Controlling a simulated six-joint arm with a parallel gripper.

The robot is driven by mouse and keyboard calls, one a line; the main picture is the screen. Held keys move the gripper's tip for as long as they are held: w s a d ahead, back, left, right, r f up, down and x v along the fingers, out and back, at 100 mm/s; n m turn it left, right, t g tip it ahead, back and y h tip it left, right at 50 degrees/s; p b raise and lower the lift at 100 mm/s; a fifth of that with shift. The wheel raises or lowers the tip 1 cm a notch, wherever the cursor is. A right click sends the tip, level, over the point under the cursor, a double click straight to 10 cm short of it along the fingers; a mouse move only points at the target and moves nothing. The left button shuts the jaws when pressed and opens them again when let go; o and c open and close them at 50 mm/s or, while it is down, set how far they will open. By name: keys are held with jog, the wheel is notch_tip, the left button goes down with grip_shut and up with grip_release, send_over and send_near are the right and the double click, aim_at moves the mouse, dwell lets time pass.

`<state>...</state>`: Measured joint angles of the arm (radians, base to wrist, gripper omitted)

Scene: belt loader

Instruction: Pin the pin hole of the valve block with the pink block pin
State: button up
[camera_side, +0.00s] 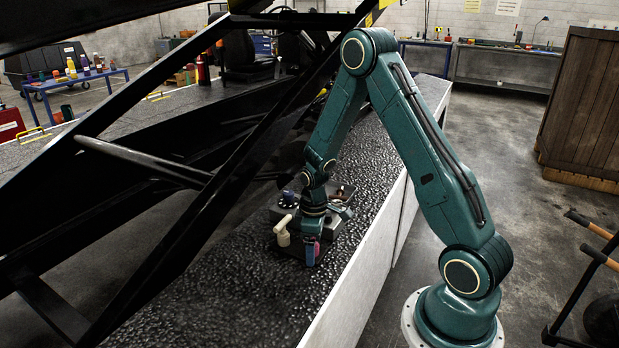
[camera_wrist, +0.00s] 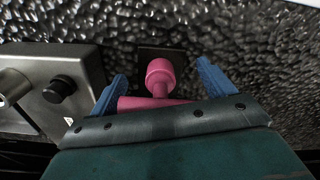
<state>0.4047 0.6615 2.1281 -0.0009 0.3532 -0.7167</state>
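The pink block pin (camera_wrist: 160,75) lies between my gripper's blue fingers in the wrist view. Its round head and a pink crossbar show, with a dark square plate (camera_wrist: 150,52) behind. The grey valve block (camera_wrist: 80,70) is at the left in the wrist view, and in the side view (camera_side: 262,232) behind my gripper. Its pin hole cannot be made out.
A cream handle (camera_side: 282,231) and a dark blue knob (camera_side: 288,198) stand up from the valve block area. A black knob (camera_wrist: 58,88) shows in the wrist view. The rough black belt (camera_side: 215,300) is clear in front. Black frame beams (camera_side: 150,160) cross at the left.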

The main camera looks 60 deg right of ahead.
jog(key=c, duration=0.8)
jog(key=shift+r, duration=0.15)
notch_tip(320, 180, up, 20)
jog(key=shift+f, duration=0.1)
dwell(0.6)
jog(key=o, duration=0.4)
jog(key=c, duration=0.6)
jog(key=shift+w+d+f, duration=0.15)
jog(key=shift+d+f, duration=0.05)
jog(key=shift+d, duration=0.3)
jog(key=d+m, duration=0.1)
jog(key=d, duration=0.1)
jog(key=d+f+m, duration=0.1)
jog(key=d, duration=0.1)
jog(key=w+d+f, duration=0.1)
jog(key=d, duration=0.1)
jog(key=shift+d+f+m, duration=0.2)
jog(key=shift+d+m, duration=0.1)
jog(key=shift+m, duration=0.1)
grip_shut()
jog(key=d+f+m, duration=0.3)
jog(key=d+f, duration=0.1)
jog(key=d, duration=0.5)
jog(key=shift+s+d, duration=0.15)
jog(key=shift+s, duration=0.2)
